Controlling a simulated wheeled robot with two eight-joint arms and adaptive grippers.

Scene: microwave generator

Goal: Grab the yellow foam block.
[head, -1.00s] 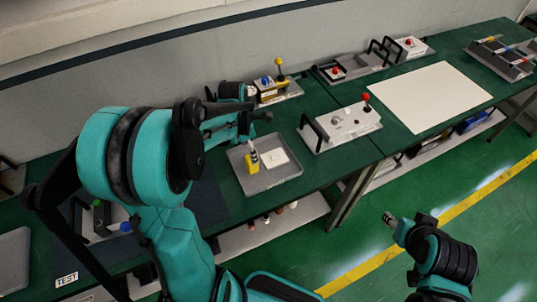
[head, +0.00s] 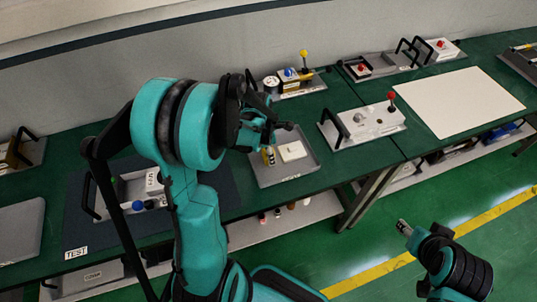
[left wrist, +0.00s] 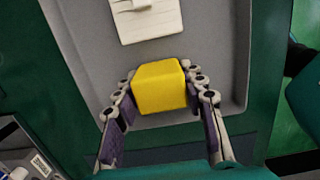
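The yellow foam block (head: 266,157) sits in a grey tray (head: 262,177) on the green table; part of it is hidden by my left arm. In the left wrist view the block (left wrist: 159,87) lies between the two fingers of my left gripper (left wrist: 160,92). The fingers are spread on both sides of it, very close to its sides; firm contact cannot be made out. In the head view my left gripper (head: 270,135) is over the tray. My right gripper (head: 403,227) hangs over the floor, away from the table; its fingers are too small to read.
A white piece (head: 293,151) lies in the tray beside the block. A box with a red-knobbed lever (head: 362,128) stands to the right, and a device with a yellow-knobbed lever (head: 295,82) behind. A white sheet (head: 458,100) covers the table further right.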

